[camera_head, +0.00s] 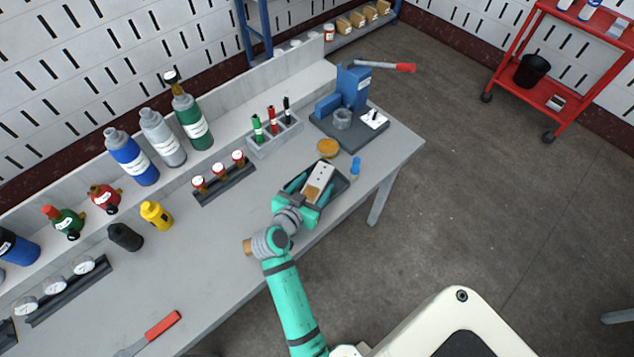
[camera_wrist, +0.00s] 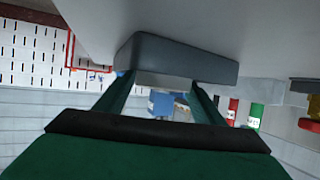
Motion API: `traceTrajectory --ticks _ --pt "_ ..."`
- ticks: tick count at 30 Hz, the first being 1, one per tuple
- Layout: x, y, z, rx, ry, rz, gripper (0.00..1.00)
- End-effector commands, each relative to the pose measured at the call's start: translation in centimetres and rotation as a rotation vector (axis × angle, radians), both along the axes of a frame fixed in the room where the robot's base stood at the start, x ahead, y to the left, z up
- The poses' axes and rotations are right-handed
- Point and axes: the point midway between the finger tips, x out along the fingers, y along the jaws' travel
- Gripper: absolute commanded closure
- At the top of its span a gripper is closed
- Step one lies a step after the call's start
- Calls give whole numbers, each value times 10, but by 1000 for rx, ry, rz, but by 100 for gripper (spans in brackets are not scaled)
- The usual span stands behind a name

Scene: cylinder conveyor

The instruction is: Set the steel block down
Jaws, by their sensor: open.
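The steel block (camera_head: 319,182), a pale plate-like piece with dark spots on top, is at the dark grey tray (camera_head: 343,188) near the table's front edge. My gripper (camera_head: 311,193) is open, with its teal fingers on either side of the block's near part. I cannot tell whether a finger touches it or whether the block rests fully on the tray floor. In the wrist view, the open fingers (camera_wrist: 162,80) point at the dark grey tray wall (camera_wrist: 180,57). A pale strip shows between them, perhaps the block.
A blue press (camera_head: 354,88) stands on a dark base behind. Free tabletop lies front left.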

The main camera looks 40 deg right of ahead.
Motion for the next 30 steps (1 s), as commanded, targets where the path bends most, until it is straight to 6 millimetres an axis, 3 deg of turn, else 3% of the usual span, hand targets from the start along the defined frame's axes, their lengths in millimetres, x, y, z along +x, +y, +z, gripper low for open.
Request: traceTrajectory --ticks 9,15,30 --pt "-27 54 24 1 1 4 38" --pt "-38 76 34 1 0 3 38" --pt "-43 82 38 1 0 -2 38"
